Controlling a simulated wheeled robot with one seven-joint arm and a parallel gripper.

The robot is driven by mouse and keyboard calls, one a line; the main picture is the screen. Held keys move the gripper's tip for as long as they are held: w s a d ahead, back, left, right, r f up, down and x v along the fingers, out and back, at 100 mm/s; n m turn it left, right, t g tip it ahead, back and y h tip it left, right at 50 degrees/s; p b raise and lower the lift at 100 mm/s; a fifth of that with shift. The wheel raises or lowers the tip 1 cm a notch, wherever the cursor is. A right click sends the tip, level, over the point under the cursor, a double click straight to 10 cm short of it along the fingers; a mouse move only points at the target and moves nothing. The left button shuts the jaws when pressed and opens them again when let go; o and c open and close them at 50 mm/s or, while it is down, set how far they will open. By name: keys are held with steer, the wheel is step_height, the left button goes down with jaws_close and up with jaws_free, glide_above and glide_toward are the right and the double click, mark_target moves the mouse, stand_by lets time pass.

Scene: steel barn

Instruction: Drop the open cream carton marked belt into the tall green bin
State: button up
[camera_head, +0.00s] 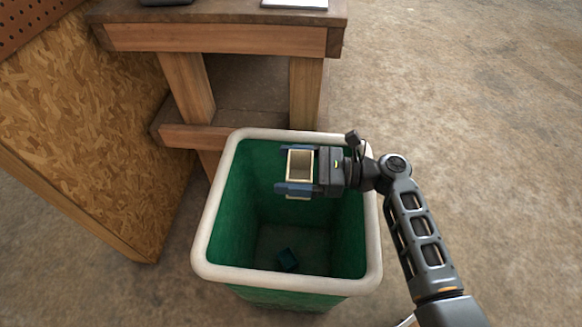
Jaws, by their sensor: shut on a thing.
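The open cream carton (300,168) is held over the mouth of the tall green bin. Its open top faces up and its inside looks empty; any marking on it cannot be read from here. My gripper (297,170) reaches in from the right and is shut on the carton, with one blue finger on its far side and one on its near side. The tall green bin (372,240) has a thick white rim and stands open below.
A wooden workbench (215,38) with a lower shelf stands right behind the bin. A chipboard panel (85,130) is at the left. A white sheet or device and a dark item lie at the bench top's edge. Concrete floor (470,110) is clear at the right.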

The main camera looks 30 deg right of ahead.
steer(key=o, duration=0.8)
steer(key=shift+c, duration=0.2)
steer(key=p+v, duration=0.1)
steer(key=v, duration=0.6)
steer(key=shift+s+d, duration=0.25)
steer(key=shift+d, duration=0.1)
steer(key=shift+r, duration=0.1)
